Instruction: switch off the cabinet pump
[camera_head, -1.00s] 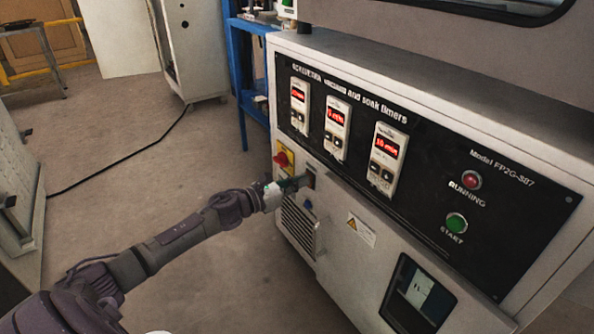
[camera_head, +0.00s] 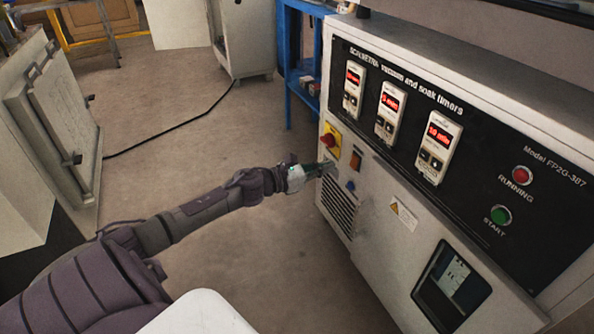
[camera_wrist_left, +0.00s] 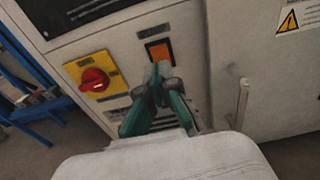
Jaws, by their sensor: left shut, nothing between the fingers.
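The pale cabinet (camera_head: 410,213) carries a small orange switch (camera_head: 355,160) in a dark frame on its front. In the left wrist view the orange switch (camera_wrist_left: 159,51) sits just beyond my fingertips. A red rotary knob (camera_head: 329,141) on a yellow plate is up and left of the switch; it also shows in the left wrist view (camera_wrist_left: 94,80). My left gripper (camera_head: 330,165) is shut and empty, below the knob and left of the switch. In the left wrist view its closed green-and-grey fingers (camera_wrist_left: 160,68) overlap the switch's lower edge. My right gripper is not in view.
A black panel above holds three lit timers (camera_head: 390,109), a red running lamp (camera_head: 521,175) and a green start button (camera_head: 501,215). A blue stand (camera_head: 301,60) is behind the cabinet. A black cable (camera_head: 160,138) crosses the otherwise open floor. A grey cabinet (camera_head: 62,120) stands left.

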